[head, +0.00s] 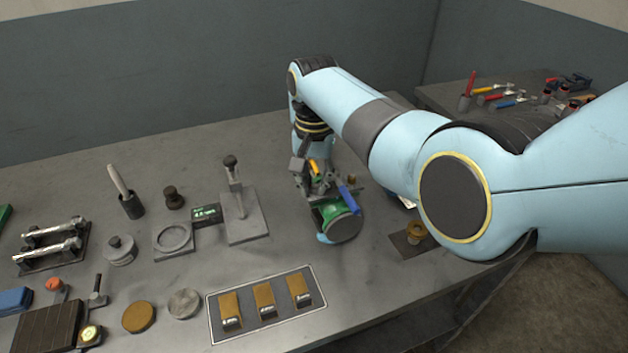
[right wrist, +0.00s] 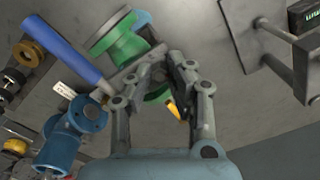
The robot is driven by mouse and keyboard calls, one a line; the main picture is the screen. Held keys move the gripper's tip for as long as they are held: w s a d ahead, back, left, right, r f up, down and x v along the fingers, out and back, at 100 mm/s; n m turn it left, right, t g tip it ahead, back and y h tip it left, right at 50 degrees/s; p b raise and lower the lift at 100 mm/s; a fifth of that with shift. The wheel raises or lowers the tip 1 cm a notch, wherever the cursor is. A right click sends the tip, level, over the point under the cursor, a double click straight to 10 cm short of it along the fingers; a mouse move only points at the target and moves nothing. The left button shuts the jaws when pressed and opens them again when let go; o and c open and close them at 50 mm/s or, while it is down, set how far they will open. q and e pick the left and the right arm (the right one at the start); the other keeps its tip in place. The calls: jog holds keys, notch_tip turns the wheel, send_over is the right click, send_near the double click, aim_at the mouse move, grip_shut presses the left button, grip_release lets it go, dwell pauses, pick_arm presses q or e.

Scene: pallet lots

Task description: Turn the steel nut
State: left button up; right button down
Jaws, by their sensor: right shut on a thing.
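My right gripper (head: 318,190) is low over the bench, its fingers partly hidden among the parts there. In the right wrist view its fingertips (right wrist: 172,68) are closed in on a grey metal bar (right wrist: 136,68). A blue handle (right wrist: 65,50) meets the bar's outer end; it also shows in the head view (head: 348,199). A green drum with a grey disc face (right wrist: 118,40) lies just beyond the bar, also in the head view (head: 330,213). I cannot make out the steel nut for certain. My left gripper is out of view.
A brass ring on a dark plate (head: 417,232) and a blue fixture (right wrist: 70,132) are close by. Bare bench lies behind.

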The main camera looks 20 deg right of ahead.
jog(key=shift+m, duration=0.3)
jog(key=shift+r+m+p, duration=0.1)
jog(key=shift+m+p, duration=0.55)
jog(key=shift+m, duration=0.35)
jog(key=m+p, duration=0.1)
jog(key=m, duration=0.1)
jog(key=shift+m, duration=0.3)
jog(key=m, duration=0.3)
jog(key=shift+p, duration=0.3)
jog(key=shift+m, duration=1.7)
jog(key=c, duration=1.5)
grip_release()
jog(key=shift+c, duration=0.2)
